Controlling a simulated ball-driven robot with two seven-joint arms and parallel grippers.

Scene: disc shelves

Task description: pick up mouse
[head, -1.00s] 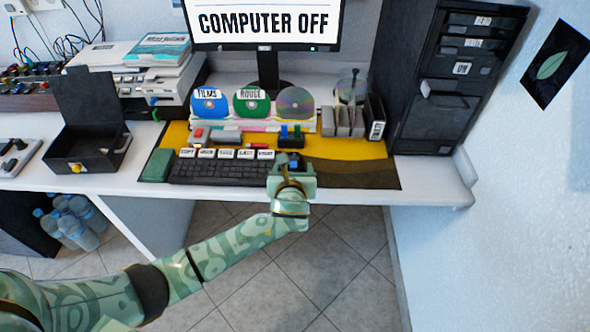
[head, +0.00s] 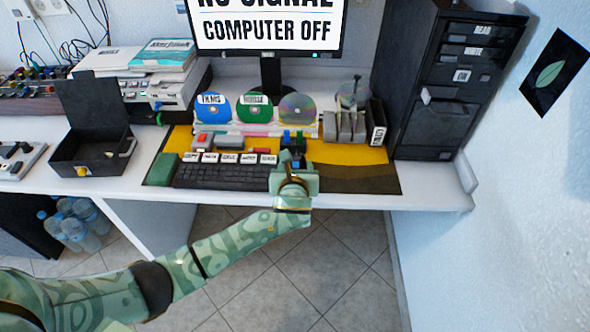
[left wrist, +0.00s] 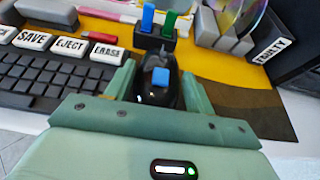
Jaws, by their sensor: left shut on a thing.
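The mouse (left wrist: 165,94) is black with a blue patch on top. In the left wrist view it sits between the two green fingers of my left gripper (left wrist: 160,86), which is shut on it. In the head view my left gripper (head: 293,172) is over the front edge area of the desk, right of the keyboard, and mostly hides the mouse. I cannot tell whether the mouse is clear of the mat. My right gripper is not in view.
The black keyboard (head: 222,177) lies left of the gripper on the yellow-brown mat (head: 352,178). Behind is a holder with blue and green sticks (left wrist: 160,30). Upright discs (head: 254,107) and a black tower (head: 440,90) stand farther back. The mat's right part is clear.

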